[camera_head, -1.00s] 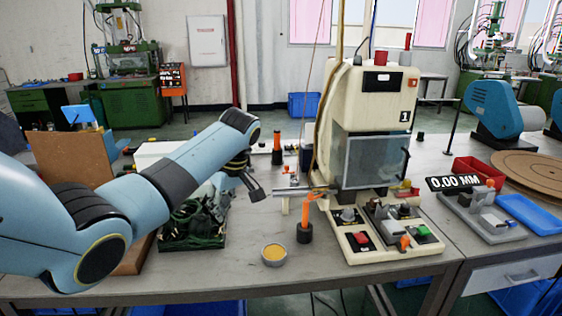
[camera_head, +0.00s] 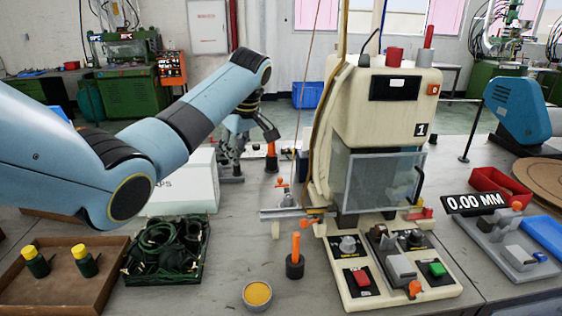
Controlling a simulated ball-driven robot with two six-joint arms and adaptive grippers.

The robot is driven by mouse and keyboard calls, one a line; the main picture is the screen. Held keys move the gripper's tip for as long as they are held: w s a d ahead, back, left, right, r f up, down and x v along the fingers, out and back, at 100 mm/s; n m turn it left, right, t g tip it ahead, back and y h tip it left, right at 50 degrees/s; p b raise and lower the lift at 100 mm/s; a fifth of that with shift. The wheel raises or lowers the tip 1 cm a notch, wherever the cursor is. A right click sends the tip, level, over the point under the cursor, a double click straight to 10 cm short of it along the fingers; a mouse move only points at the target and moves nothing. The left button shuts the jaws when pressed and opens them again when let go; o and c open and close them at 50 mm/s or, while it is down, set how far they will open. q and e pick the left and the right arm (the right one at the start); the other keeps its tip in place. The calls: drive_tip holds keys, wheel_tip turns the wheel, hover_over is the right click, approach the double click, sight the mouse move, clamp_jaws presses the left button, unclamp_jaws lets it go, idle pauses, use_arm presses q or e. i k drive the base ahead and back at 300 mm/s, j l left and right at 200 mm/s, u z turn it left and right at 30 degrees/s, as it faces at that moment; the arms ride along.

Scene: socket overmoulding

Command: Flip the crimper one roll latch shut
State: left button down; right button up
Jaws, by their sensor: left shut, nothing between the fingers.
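Crimper one (camera_head: 385,110) is the cream machine marked 1, with a clear guard in front. At its left side a metal bar (camera_head: 285,212) carries a small orange-topped fitting (camera_head: 280,183) and an orange lever (camera_head: 311,221). I cannot tell for sure which of these is the roll latch or how it stands. My left gripper (camera_head: 271,134) is shut and empty, pointing down above and behind the bar, apart from the machine. Its fingers overlap the view of an orange-handled tool at the back. My right gripper is not in view.
An orange-handled tool (camera_head: 295,247) stands in a black holder beside a yellow-filled tin (camera_head: 257,293). A black tray (camera_head: 133,272) of green coils and a brown tray (camera_head: 60,296) are at left. A white box (camera_head: 185,185) stands behind.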

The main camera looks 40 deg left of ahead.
sight(280, 180)
drive_tip(key=i+j, duration=0.2)
drive_tip(key=i, duration=0.25)
drive_tip(key=i+j, duration=0.2)
drive_tip(key=i, duration=0.2)
